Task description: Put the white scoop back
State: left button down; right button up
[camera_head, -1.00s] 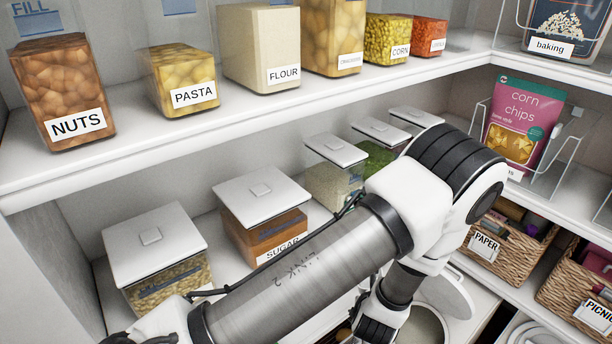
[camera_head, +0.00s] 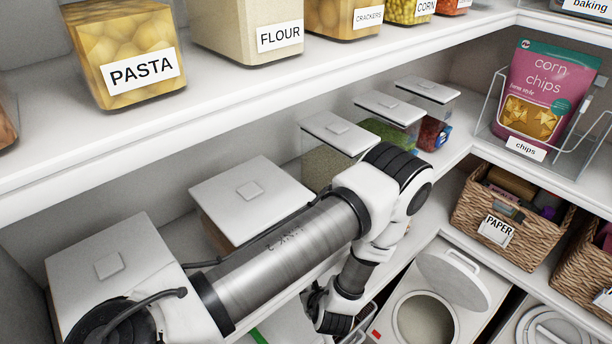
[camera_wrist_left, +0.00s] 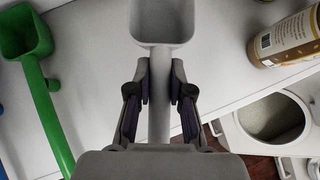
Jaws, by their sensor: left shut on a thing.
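The white scoop (camera_wrist_left: 162,22) shows in the left wrist view, its bowl at the top and its handle pointing down the picture. My left gripper (camera_wrist_left: 160,82) is shut on its handle, one finger on each side. In the head view my left gripper (camera_head: 322,302) is low in the middle, mostly behind my own arm, and I cannot make out the scoop there. An open bin (camera_head: 462,318) with pale contents and a raised round lid stands to its right; it also shows in the left wrist view (camera_wrist_left: 305,108). My right gripper is not in view.
A green scoop (camera_wrist_left: 45,95) lies on the white shelf left of the white scoop. A brown-labelled container (camera_wrist_left: 285,42) is at the right. Lidded containers (camera_head: 250,192) line the shelf behind my arm. A paper basket (camera_head: 505,215) and a chips bag (camera_head: 545,90) are at the right.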

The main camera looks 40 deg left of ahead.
pick_arm(q)
notch_tip(320, 180, down, 6)
jog(key=shift+r, duration=0.1)
jog(key=shift+b, duration=0.45)
jog(key=c, duration=1.1)
grip_release()
jog(key=shift+o, duration=0.2)
